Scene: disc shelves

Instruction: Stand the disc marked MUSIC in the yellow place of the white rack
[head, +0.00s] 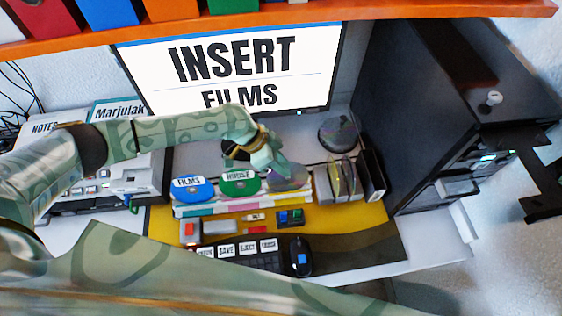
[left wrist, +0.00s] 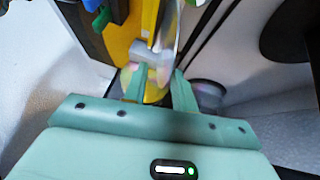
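The white rack (head: 245,208) with coloured stripes stands on the desk below the screen. A blue disc labelled FILMS (head: 193,187) and a green labelled disc (head: 239,183) stand in it. A grey-purple disc (head: 290,178) stands or is held at its right end; no MUSIC label is readable. My left gripper (head: 272,166) is right at this disc, partly covering it. In the left wrist view the two green fingers (left wrist: 160,82) are apart, with yellow showing between them and a shiny disc edge (left wrist: 170,28) beyond the tips. My right gripper is not in view.
A grey stand with upright discs (head: 341,180) is close on the right, beside a dark cabinet (head: 415,110). A dark round object (head: 338,133) lies behind. A keyboard (head: 240,251) and mouse (head: 300,257) are in front. The screen (head: 235,70) reads INSERT FILMS.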

